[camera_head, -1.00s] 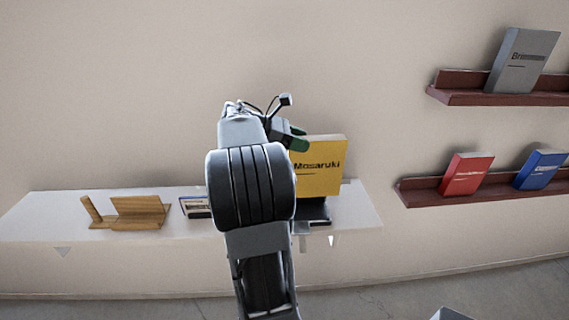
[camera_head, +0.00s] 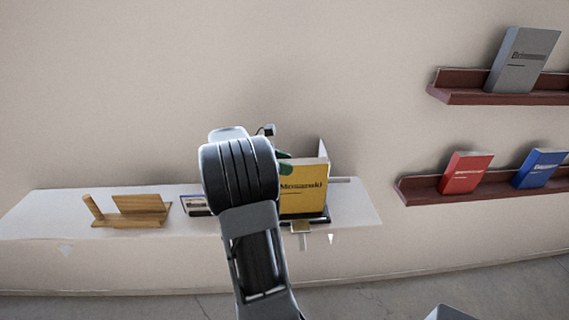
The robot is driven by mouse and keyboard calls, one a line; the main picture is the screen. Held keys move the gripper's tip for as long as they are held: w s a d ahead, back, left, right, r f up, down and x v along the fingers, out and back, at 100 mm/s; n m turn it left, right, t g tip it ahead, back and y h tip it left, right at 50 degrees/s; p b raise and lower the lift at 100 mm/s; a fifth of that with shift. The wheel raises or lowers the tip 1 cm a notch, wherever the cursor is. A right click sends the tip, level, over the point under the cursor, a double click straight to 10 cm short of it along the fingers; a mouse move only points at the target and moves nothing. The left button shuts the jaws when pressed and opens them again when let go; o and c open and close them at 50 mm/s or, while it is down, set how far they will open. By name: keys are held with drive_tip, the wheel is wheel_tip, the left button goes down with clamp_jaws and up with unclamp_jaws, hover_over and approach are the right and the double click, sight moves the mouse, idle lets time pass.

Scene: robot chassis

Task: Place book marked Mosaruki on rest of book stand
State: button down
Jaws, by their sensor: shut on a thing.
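The yellow book marked Mosaruki (camera_head: 303,198) is upright, with its cover facing me, over the right part of the white shelf. My gripper (camera_head: 284,163), with green fingertips, is shut on the book at its upper left edge. The arm hides most of the gripper and the book's left side. A dark book stand (camera_head: 320,219) shows at the book's lower edge, with a small tan piece in front. The book is at this stand, but I cannot tell whether it touches the rest. A pale upright edge shows behind the book's top right.
A wooden stand (camera_head: 140,206) with a peg is on the left of the white shelf (camera_head: 45,215). A small blue and white item (camera_head: 194,205) lies beside my arm. Dark red wall shelves at right hold a grey book (camera_head: 522,62), a red book (camera_head: 466,173) and a blue book (camera_head: 540,169).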

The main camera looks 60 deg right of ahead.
idle(0.3)
drive_tip(key=c, duration=0.6)
unclamp_jaws()
drive_tip(key=shift+f, duration=0.15)
drive_tip(key=shift+w+r, duration=0.15)
drive_tip(key=shift+r, duration=0.05)
drive_tip(key=b+v, duration=0.2)
drive_tip(key=v, duration=1)
drive_tip(key=s+a+f+m+t+y, duration=0.2)
drive_tip(key=a+t, duration=0.3)
drive_tip(key=a, duration=0.5)
drive_tip(key=s+a+f+m+t+y, duration=0.2)
drive_tip(key=a+f+t+y, duration=0.1)
drive_tip(key=a, duration=0.8)
drive_tip(key=s+a+f+m+t+y, duration=0.2)
drive_tip(key=a+t, duration=0.5)
drive_tip(key=a, duration=0.4)
wheel_tip(320, 180, down, 2)
drive_tip(key=shift+s+f+m+y, duration=0.1)
drive_tip(key=shift+s+m+y, duration=0.15)
drive_tip(key=shift+m+y, duration=0.2)
